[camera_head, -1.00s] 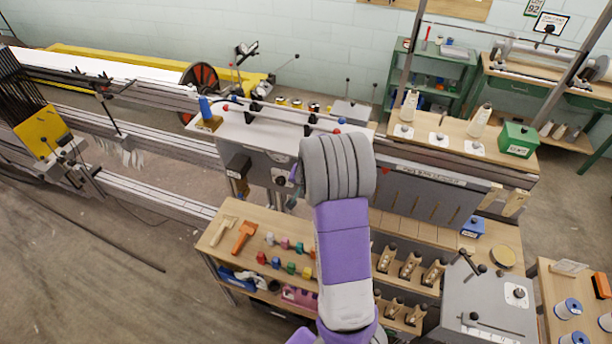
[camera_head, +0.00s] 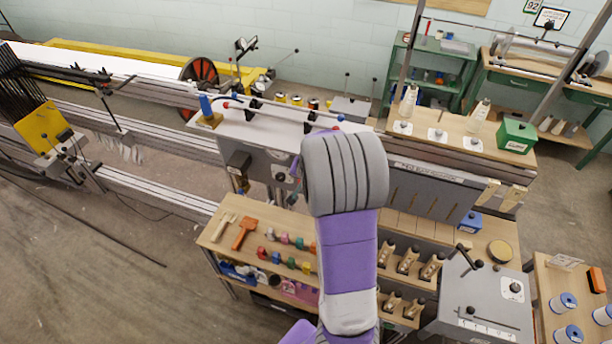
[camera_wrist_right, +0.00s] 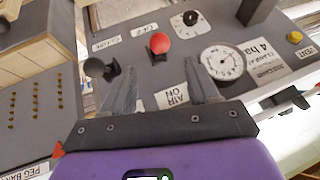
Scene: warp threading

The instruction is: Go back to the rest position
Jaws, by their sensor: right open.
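My right arm rises from the bottom middle of the head view, and its thick grey and purple links hide its gripper there. In the right wrist view my right gripper (camera_wrist_right: 160,72) shows two grey fingers spread apart with nothing between them. Beyond the fingertips is a grey control panel (camera_wrist_right: 265,25) with a red knob (camera_wrist_right: 159,43), a black knob (camera_wrist_right: 97,68), a round gauge (camera_wrist_right: 222,61) and an "AIR ON" label (camera_wrist_right: 172,97). The red knob appears between and beyond the fingers, with no visible grip on it. My left gripper is not in view.
In the head view a wooden bench (camera_head: 222,243) with an orange tool (camera_head: 244,233) and coloured pieces stands left of my arm. A grey machine box (camera_head: 485,300) stands to its right. Long metal rails (camera_head: 150,185) run left. Open floor (camera_head: 70,285) lies at lower left.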

